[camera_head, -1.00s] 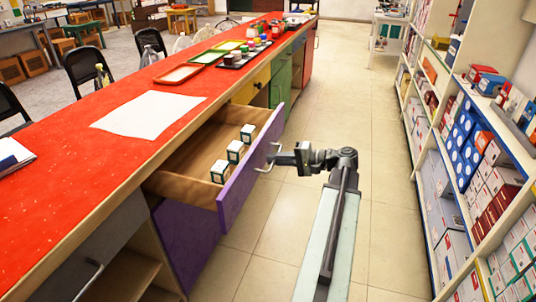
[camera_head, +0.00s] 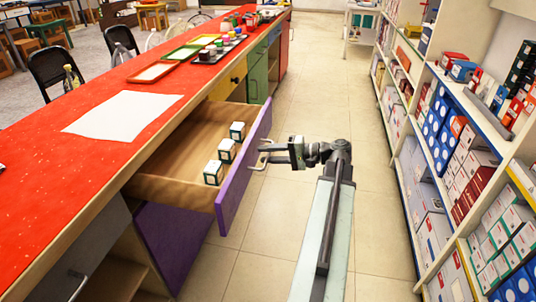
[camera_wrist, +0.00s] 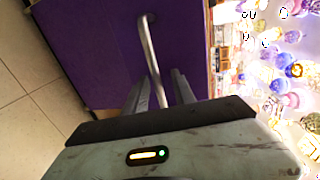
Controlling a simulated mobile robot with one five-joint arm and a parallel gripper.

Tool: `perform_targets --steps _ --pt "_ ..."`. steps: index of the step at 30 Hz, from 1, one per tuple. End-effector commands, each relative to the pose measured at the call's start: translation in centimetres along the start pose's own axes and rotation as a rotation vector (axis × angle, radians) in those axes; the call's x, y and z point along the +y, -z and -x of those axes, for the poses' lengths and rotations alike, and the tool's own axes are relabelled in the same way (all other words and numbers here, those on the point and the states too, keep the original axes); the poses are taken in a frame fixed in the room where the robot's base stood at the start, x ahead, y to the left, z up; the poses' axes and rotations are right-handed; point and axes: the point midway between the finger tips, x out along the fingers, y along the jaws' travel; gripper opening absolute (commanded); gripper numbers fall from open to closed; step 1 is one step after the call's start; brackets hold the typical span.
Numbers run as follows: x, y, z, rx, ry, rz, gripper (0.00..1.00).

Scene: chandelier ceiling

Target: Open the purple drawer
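The purple drawer (camera_head: 243,170) stands well out from the red-topped counter, with its wooden inside showing. Three small boxes (camera_head: 226,151) stand in it. Its metal handle (camera_head: 262,165) is on the front face. My gripper (camera_head: 280,155) is at this handle, outside the drawer front. In the wrist view, the handle (camera_wrist: 149,45) runs down between the two fingers of my gripper (camera_wrist: 158,84), which are close on either side of it. The purple front (camera_wrist: 95,45) fills the space behind. The finger contact is partly hidden.
The red counter (camera_head: 60,165) runs along the left, holding a white sheet (camera_head: 122,115) and coloured trays. A lower purple panel (camera_head: 170,235) is under the drawer. Shelves (camera_head: 455,150) packed with boxes line the right. The tiled aisle (camera_head: 315,90) between is clear.

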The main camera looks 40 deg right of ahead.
Motion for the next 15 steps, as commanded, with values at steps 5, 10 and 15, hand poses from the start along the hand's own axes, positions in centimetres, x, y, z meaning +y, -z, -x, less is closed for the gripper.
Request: perform_targets --steps 5,10,15 --pt "0.0 -0.1 0.0 -0.003 -0.001 0.000 0.32" --pt "-0.2 0.1 2.4 0.001 -0.001 -0.001 0.32" --pt "-0.2 0.1 5.7 -0.001 -0.001 0.000 0.32"
